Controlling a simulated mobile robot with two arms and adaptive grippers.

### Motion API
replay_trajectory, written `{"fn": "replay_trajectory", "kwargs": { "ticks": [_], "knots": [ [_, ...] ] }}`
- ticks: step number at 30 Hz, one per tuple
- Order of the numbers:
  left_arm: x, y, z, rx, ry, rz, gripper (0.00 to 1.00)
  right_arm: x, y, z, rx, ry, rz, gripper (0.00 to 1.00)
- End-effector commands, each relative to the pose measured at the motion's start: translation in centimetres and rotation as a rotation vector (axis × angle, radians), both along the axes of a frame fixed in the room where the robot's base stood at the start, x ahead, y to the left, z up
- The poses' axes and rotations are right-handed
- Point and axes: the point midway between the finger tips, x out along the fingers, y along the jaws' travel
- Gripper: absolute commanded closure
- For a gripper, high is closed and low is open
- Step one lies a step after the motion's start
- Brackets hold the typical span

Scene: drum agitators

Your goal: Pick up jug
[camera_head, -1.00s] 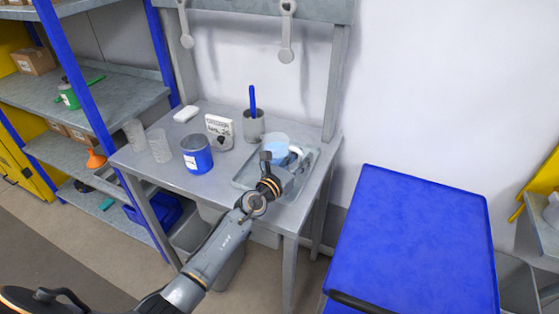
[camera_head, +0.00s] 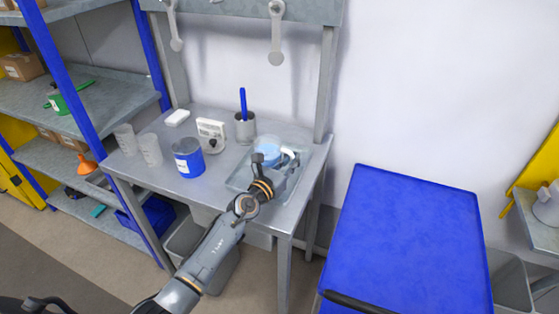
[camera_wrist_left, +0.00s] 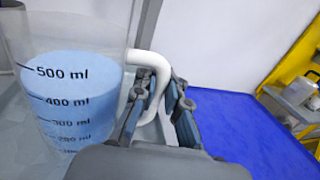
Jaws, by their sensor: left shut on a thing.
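The jug (camera_head: 267,150) is a clear measuring jug with light blue liquid and a white handle. It is over the clear tray (camera_head: 240,178) at the right end of the metal bench. In the left wrist view the jug (camera_wrist_left: 68,100) fills the left side, with its ml marks readable and its white handle (camera_wrist_left: 150,60) between my fingers. My left gripper (camera_wrist_left: 160,105) is shut on the jug's handle. In the head view my left gripper (camera_head: 275,165) partly covers the jug. Whether the jug's base touches the tray is hidden. My right gripper is not seen.
A blue cart top (camera_head: 405,240) is clear at right. Shelves (camera_head: 85,95) stand at left.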

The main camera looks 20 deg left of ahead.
Motion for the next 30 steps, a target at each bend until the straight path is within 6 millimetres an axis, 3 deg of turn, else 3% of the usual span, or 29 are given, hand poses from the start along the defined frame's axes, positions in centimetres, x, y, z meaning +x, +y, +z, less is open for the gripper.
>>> {"fn": "replay_trajectory", "kwargs": {
  "ticks": [11,20,30],
  "knots": [
    [0.0,0.0,1.1,-0.001,-0.002,0.001,1.0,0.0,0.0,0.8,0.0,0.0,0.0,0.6],
    [0.0,0.0,3.8,-0.001,-0.002,0.001,1.0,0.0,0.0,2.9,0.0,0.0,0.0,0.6],
    [-1.7,2.2,6.7,0.001,-0.004,0.002,1.0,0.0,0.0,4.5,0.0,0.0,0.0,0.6]
  ]
}}
